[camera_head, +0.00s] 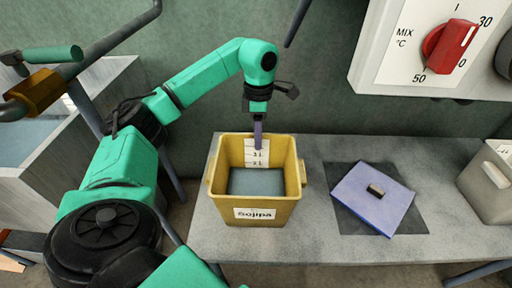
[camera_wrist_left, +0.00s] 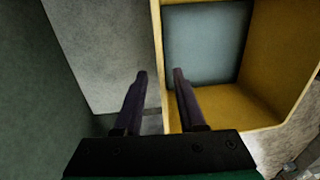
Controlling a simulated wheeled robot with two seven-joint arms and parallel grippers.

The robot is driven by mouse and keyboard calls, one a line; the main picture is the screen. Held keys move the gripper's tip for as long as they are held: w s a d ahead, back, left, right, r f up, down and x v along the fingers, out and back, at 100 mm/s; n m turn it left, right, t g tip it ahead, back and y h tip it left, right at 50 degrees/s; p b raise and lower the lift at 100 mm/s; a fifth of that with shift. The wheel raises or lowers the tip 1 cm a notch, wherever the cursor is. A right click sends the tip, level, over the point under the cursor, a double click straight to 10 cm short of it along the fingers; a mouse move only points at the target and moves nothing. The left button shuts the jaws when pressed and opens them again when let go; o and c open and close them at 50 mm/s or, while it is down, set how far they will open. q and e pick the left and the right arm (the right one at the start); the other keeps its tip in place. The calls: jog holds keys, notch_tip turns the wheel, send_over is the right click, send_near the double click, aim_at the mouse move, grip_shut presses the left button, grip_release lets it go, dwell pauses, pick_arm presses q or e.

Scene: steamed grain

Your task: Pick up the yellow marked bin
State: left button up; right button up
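The yellow bin (camera_head: 212,180) stands upright on the grey table, with a "Sojipa" label on its near side and a marked scale on its inner far wall. A grey-blue filling (camera_wrist_left: 205,45) covers its floor. My left gripper (camera_head: 258,144) points down at the bin's far wall. In the left wrist view its two fingers (camera_wrist_left: 160,75) are apart, with the bin's rim running between them, one finger on the inside and one on the outside. I cannot tell whether either finger touches the wall. My right gripper is in neither view.
A purple-blue lid (camera_head: 372,205) with a dark handle lies on a dark mat (camera_head: 342,174) to the right. A pale bin (camera_head: 484,188) stands at the table's right end. A control panel with a red knob (camera_head: 450,45) is above. A grey basin (camera_head: 30,155) is at left.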

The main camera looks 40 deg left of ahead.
aim_at(257, 157)
pick_arm(q)
jog(key=f, duration=0.3)
jog(key=s+f+b, duration=0.1)
jog(key=f, duration=0.1)
jog(key=shift+d+f, duration=0.15)
jog(key=shift+f, duration=0.1)
jog(key=shift+r, duration=0.1)
grip_shut()
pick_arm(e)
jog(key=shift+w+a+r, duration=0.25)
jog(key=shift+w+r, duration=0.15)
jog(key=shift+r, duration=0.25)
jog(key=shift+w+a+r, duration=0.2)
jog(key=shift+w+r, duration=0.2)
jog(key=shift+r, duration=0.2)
pick_arm(q)
jog(key=shift+r, duration=0.1)
